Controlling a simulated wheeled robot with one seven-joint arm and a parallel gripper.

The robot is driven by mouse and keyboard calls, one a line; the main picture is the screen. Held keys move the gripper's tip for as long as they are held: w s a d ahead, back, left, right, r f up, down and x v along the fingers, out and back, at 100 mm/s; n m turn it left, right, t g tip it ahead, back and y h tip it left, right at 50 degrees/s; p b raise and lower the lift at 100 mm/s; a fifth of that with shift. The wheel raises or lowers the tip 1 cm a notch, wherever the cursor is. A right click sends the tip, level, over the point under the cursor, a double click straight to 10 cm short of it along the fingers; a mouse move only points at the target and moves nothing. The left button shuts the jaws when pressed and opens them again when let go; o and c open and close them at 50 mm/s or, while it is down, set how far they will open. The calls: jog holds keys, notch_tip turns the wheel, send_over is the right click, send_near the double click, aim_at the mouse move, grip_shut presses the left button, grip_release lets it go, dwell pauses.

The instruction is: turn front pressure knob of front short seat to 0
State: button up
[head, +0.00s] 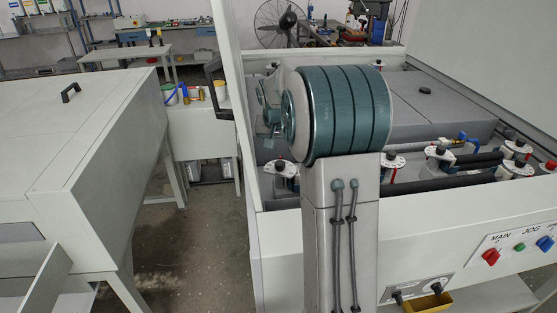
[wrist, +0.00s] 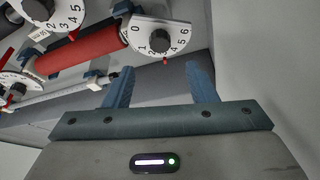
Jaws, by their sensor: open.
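In the wrist view, a black knob (wrist: 160,39) sits on a white dial plate (wrist: 136,22) numbered 0 to 6. It lies beyond and between the fingertips of my gripper (wrist: 158,72). The blue fingers are spread apart and nothing is between them. A second black knob (wrist: 37,9) on a white dial is at the top left, and a third numbered dial (wrist: 22,80) is at the left edge. I cannot tell which is the front pressure knob.
A red roller (wrist: 82,55) lies left of the central dial. A grey wall stands close on the right in the wrist view. In the head view, dials with black knobs (head: 440,150) line the machine's bars, and a control panel (head: 515,246) is on its front.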

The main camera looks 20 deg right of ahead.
aim_at(280, 163)
jog(key=p+x, duration=0.1)
jog(key=x, duration=0.8)
jog(key=shift+f, duration=0.35)
jog(key=c, duration=1)
